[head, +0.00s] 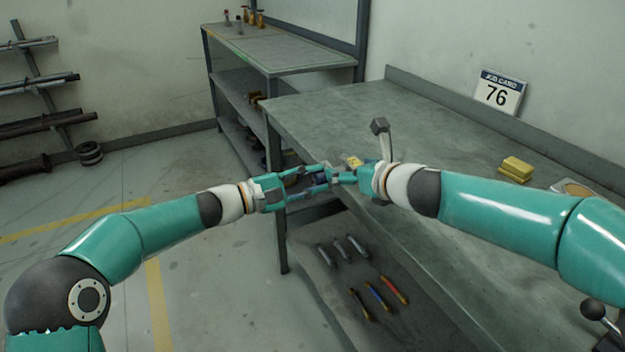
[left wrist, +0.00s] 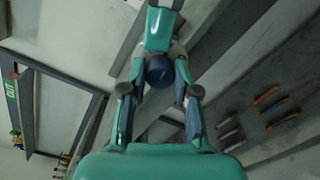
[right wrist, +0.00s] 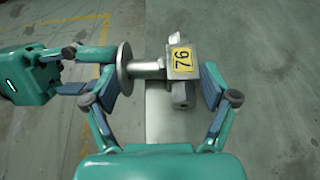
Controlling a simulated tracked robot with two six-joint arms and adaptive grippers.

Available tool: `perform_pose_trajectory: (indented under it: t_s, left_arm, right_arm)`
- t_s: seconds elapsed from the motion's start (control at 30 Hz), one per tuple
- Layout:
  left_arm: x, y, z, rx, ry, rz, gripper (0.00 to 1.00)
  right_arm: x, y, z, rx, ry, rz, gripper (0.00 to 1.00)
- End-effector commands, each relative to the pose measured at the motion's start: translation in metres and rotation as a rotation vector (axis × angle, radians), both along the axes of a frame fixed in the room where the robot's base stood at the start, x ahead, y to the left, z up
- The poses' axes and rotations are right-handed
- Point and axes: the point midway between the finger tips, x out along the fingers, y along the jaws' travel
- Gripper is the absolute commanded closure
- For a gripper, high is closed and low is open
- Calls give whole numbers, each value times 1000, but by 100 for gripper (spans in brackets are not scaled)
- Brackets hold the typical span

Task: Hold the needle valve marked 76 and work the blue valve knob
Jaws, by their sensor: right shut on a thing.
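The needle valve (right wrist: 183,70) is a grey metal body with a yellow tag reading 76. It sits between the fingers of my right gripper (right wrist: 160,85), which is shut on it. A round grey disc (right wrist: 124,68) is on its left side. In the head view the yellow tag (head: 353,161) shows beside my right gripper, by the bench's near edge. My left gripper (left wrist: 160,85) is open. A dark blue round knob (left wrist: 159,70) shows between its fingers, with gaps at both sides. In the right wrist view my left gripper (right wrist: 95,70) points at the disc.
The long grey bench (head: 330,112) carries a yellow block (head: 516,168) and a job card reading 76 (head: 498,92). Its lower shelf (head: 330,290) holds several tools. A second bench (head: 270,45) with small valves stands behind.

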Motion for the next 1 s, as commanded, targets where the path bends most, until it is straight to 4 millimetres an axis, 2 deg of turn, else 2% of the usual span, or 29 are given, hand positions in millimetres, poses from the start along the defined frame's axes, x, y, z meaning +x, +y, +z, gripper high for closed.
perform_pose_trajectory:
  t_s: [0.03, 0.1, 0.27, 0.53, 0.83, 0.87, 1.0]
  left_arm:
    - [-1, 0, -1, 2, 2, -2, 93]
    - [-1, 0, -2, 2, 2, -2, 100]
    - [-1, -1, -2, -11, 35, -3, 100]
    - [0, -1, -2, -89, 234, -4, 100]
    - [-1, -1, -3, -97, 255, -4, 100]
    - [-1, -1, -3, -96, 254, -4, 69]
    - [0, -1, -2, -97, 253, -4, 46]
  right_arm:
    - [0, 0, 0, 0, 1, 0, 72]
    - [0, 0, 0, 0, 1, 0, 72]
    - [0, 0, 0, 1, 1, -2, 72]
    - [0, 0, 0, 1, 1, -2, 72]
    - [0, 0, 0, 2, 1, -2, 72]
    - [0, 0, 0, 2, 1, -2, 72]
    - [0, 0, 0, 1, 1, -2, 72]
